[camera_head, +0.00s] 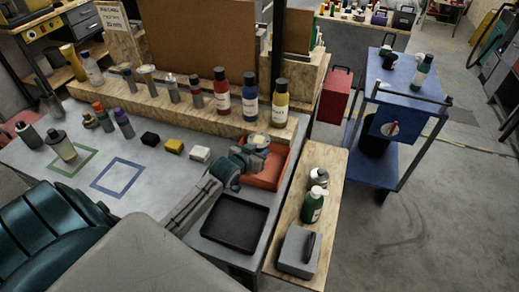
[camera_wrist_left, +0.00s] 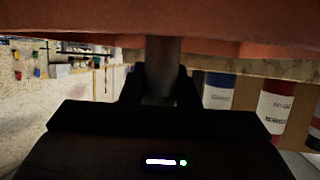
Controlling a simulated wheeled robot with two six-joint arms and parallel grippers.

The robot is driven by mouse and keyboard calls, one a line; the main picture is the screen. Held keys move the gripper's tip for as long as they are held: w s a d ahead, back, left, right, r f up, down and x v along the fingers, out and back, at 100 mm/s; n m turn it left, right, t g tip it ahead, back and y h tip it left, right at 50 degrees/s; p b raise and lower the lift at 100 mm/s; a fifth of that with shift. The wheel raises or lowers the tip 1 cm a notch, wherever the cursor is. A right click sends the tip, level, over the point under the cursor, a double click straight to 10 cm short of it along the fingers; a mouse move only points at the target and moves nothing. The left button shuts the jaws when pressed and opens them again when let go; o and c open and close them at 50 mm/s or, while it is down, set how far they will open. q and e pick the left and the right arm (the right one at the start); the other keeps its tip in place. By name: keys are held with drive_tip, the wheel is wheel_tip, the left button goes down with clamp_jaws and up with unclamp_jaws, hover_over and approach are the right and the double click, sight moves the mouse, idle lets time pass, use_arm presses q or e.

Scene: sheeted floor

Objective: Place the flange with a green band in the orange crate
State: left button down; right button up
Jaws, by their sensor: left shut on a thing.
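My left gripper (camera_head: 256,153) is over the orange crate (camera_head: 283,170) in the head view, at the right end of the grey worktop. It is shut on a grey metal part with a pale round top, the flange (camera_head: 259,141). In the left wrist view the flange shows as a grey cylindrical stem (camera_wrist_left: 163,68) between the two dark fingers (camera_wrist_left: 161,88). My right gripper is not in view.
A black tray (camera_head: 228,225) lies in front of the crate. A green bottle (camera_head: 313,205) stands on the side board.

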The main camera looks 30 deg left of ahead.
use_arm(q)
drive_tip(key=shift+f, duration=0.2)
drive_tip(key=c, duration=1.1)
unclamp_jaws()
drive_tip(key=shift+r, duration=0.15)
drive_tip(key=shift+s, duration=0.35)
drive_tip(key=b+v, duration=0.2)
drive_tip(key=v, duration=0.9)
drive_tip(key=shift+s+r, duration=0.15)
drive_tip(key=shift+s, duration=0.05)
drive_tip(key=shift+s, duration=0.1)
